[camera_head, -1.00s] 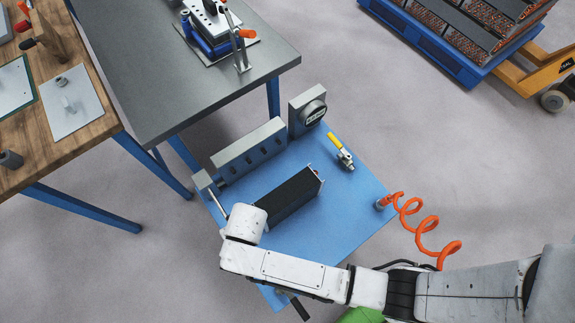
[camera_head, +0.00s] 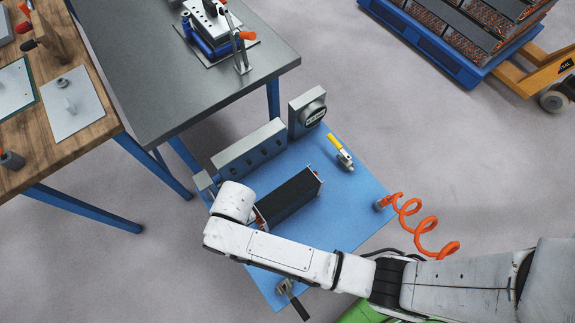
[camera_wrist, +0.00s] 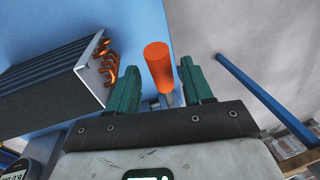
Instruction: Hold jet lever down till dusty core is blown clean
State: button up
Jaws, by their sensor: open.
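The core, a dark finned block (camera_head: 290,197), lies on the blue bench top (camera_head: 345,215). In the wrist view the core (camera_wrist: 50,75) is at the left, with copper tube bends on its end plate. An orange cylindrical grip (camera_wrist: 158,65) on a thin metal rod, apparently the jet lever, stands between my green fingers in the wrist view. My gripper (camera_wrist: 161,88) is open, one finger on each side of the grip with gaps showing. In the head view my arm hides the gripper and the grip. Dust on the core cannot be made out.
A grey panel (camera_head: 248,149) and gauge box (camera_head: 306,112) line the bench's back edge. A yellow-handled valve (camera_head: 340,152) and coiled orange hose (camera_head: 425,225) are at the right. A black-handled fitting (camera_head: 290,296) sits at the front edge. A grey table (camera_head: 170,80) stands behind.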

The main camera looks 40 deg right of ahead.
notch_tip(320, 180, up, 6)
jog(key=d+p, duration=0.1)
jog(key=p, duration=0.5)
jog(key=shift+s+r, duration=0.2)
dwell(0.4)
